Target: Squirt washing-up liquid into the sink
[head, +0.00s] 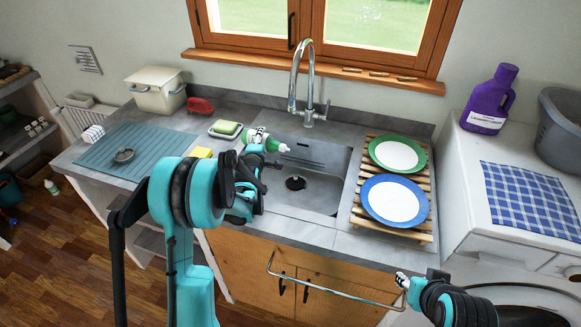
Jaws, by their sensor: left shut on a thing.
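My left gripper (252,160) is shut on a green and white washing-up liquid bottle (272,143). The bottle is tilted nearly level, its nozzle end pointing right over the left part of the sink. My arm and gripper hide part of the bottle. The grey sink (318,188) is set in the counter, with a dark drain (295,183) showing in its basin. My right gripper (402,280) is low at the front right, by the bar in front of the cupboard; its fingers are too small to judge.
A tall tap (296,75) stands behind the sink. A wooden rack (426,215) with two plates is right of it. A sponge dish (225,133), yellow sponge (201,152) and blue draining mat (110,165) lie left. A purple detergent bottle (490,100) stands far right.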

